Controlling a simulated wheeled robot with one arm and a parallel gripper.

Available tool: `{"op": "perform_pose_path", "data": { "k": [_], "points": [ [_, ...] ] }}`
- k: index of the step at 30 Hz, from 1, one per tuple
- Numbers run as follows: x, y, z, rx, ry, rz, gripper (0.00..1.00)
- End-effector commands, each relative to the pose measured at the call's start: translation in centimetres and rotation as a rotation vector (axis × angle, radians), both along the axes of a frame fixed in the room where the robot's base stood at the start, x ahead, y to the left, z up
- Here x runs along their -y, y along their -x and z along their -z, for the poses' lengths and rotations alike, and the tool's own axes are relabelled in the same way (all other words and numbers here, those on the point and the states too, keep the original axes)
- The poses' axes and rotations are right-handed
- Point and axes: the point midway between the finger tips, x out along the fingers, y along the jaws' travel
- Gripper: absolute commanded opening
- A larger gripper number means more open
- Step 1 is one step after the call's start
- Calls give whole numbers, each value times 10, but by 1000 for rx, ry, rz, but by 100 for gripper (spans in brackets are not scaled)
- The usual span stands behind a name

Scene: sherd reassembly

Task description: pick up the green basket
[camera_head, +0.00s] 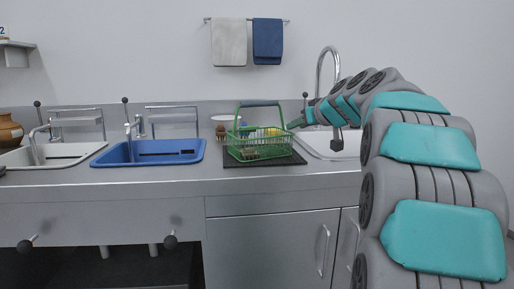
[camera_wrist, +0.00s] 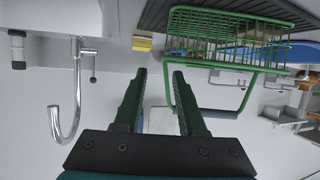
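The green wire basket (camera_head: 258,149) stands upright on a dark mat on the counter, with its handle (camera_head: 260,104) raised above it. Several small items sit inside it. My gripper (camera_head: 296,122) is at the basket's right side in the head view, below the level of the handle's top. The wrist view looks inverted. There my gripper (camera_wrist: 159,74) is open, with nothing between its two dark green fingers. The basket (camera_wrist: 215,40) lies to the right of the fingers, and its handle (camera_wrist: 222,113) appears close to the right finger. Whether they touch cannot be told.
The dark mat (camera_head: 233,161) lies between a blue sink (camera_head: 180,157) and a white sink (camera_head: 318,147) with a tall curved tap (camera_head: 320,72) near my arm. A yellow sponge-like block (camera_wrist: 142,44) is near the basket. Towels (camera_head: 267,42) hang above.

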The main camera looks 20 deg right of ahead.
Motion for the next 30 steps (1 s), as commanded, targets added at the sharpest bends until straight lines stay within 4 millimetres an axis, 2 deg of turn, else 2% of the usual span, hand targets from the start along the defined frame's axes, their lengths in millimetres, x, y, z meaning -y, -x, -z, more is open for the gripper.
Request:
{"op": "perform_pose_path", "data": {
  "k": [3, 6, 8, 17, 25, 30],
  "points": [
    [9, -9, 0, 21, 7, -8, 40],
    [-4, -17, 10, 2, -9, -35, 40],
    [-6, -21, 13, -3, -12, -38, 40],
    [-4, -47, 24, -5, -14, -39, 40],
    [0, -80, 36, -5, -13, -39, 40],
    [0, -89, 40, -4, -15, -38, 40]
  ]
}}
